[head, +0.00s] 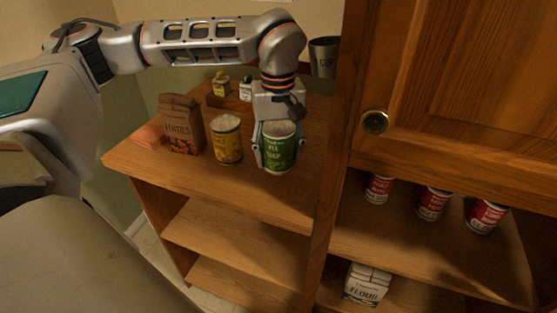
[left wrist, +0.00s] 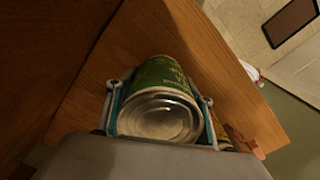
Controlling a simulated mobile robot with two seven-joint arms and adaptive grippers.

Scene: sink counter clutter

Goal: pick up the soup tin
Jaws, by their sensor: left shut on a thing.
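The soup tin (head: 279,150) is green with a pale label reading something like "pea soup". My left gripper (head: 276,158) comes down from above with a finger on either side of the tin and is shut on it. The tin looks upright, at the right part of the wooden counter (head: 240,185); I cannot tell whether its base touches the wood. In the left wrist view the tin's metal end (left wrist: 158,116) and green side show between the fingers (left wrist: 160,105). My right gripper is not in view.
A yellow tin (head: 226,140) stands just left of the soup tin, then a brown paper bag (head: 181,125) and a pinkish cloth (head: 149,135). Small jars (head: 221,84) stand behind. A wooden cabinet (head: 450,100) is close on the right. Several red tins (head: 432,203) and a flour bag (head: 366,284) sit on shelves below.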

